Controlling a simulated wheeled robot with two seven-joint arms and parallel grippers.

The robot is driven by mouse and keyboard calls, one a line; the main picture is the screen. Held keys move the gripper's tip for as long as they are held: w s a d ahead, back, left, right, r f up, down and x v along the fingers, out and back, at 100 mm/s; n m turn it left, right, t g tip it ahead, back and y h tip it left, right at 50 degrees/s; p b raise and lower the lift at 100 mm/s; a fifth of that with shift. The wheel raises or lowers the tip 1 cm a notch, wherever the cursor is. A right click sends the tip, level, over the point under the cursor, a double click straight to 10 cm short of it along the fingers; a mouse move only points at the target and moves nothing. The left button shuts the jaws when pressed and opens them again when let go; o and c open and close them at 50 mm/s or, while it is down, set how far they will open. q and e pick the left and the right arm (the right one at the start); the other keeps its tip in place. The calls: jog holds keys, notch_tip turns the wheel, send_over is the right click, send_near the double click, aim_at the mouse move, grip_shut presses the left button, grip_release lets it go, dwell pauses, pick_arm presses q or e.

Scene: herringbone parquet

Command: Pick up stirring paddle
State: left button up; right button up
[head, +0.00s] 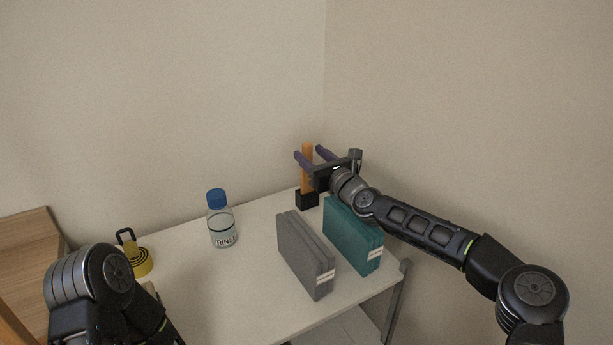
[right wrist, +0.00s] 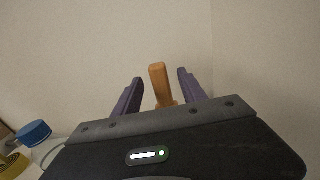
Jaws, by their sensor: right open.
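The stirring paddle (head: 307,158) looks like an orange-brown wooden bar standing upright in a small black holder (head: 307,199) at the table's back corner. My right gripper (head: 308,155) is open, with its purple fingers on either side of the paddle's upper part. In the right wrist view the paddle (right wrist: 158,84) stands between the two spread fingers (right wrist: 160,88), with a gap on each side. The paddle's lower end is hidden in the holder. My left arm shows at the lower left of the head view, but its gripper is out of frame.
The white table (head: 200,290) also holds a blue-capped rinse bottle (head: 222,222), grey folders (head: 304,257) and teal folders (head: 352,238) below my right arm. A yellow item with a black loop (head: 139,262) stands at the left. Walls close in behind the corner.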

grip_shut()
dwell(0.5)
dwell(0.9)
